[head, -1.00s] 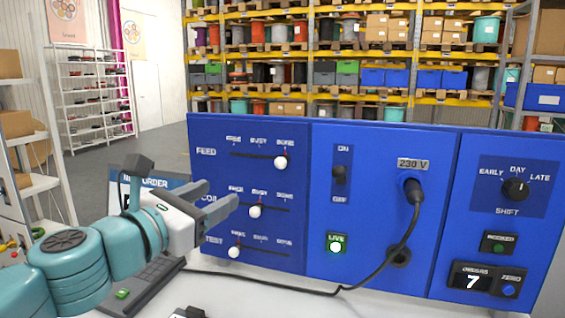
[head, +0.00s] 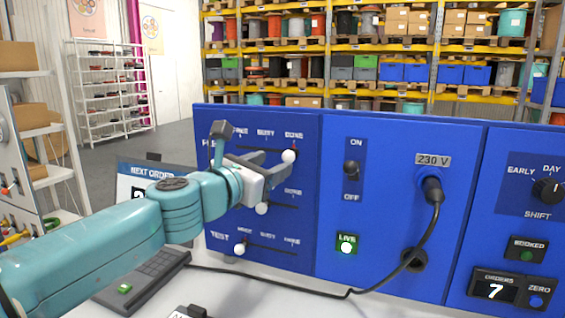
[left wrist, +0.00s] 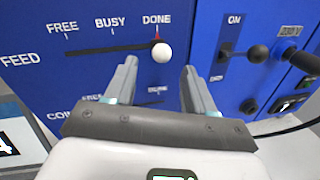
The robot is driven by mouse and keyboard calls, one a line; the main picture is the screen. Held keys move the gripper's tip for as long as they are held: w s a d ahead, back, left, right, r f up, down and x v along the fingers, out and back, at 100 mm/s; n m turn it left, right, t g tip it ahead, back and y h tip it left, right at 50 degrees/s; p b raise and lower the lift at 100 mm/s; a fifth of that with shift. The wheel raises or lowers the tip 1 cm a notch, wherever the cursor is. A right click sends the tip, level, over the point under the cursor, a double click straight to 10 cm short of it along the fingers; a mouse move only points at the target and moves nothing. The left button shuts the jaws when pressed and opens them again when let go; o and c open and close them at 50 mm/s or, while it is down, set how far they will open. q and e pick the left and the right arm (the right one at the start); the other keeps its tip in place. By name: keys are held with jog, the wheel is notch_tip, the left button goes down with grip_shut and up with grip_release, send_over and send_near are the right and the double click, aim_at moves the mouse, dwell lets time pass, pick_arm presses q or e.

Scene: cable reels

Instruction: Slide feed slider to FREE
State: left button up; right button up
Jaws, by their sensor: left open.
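The feed slider's white knob (head: 289,156) is at the DONE end, the right end of the top track on the blue panel (head: 335,250). The left wrist view shows the knob (left wrist: 161,53) under DONE, with FREE at the track's left end and BUSY between. My left gripper (head: 274,163) is open in front of the panel, close to the knob. In the left wrist view its two fingers (left wrist: 160,75) point at the panel, with the knob just beyond and between their tips. I see no contact. The arm hides part of the FEED label and track in the head view.
The second slider knob (head: 262,208) is just below my gripper, and the third slider knob (head: 240,249) is at its track's left end. A toggle switch (head: 351,167) and a plugged cable (head: 436,197) are to the right.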

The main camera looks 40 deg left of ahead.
aim_at(285, 158)
pick_arm(q)
jog(key=w, duration=0.5)
jog(key=shift+d, duration=0.1)
jog(key=shift+s+r, duration=0.2)
jog(key=shift+s, duration=0.1)
jog(key=shift+w+f, duration=0.15)
grip_shut()
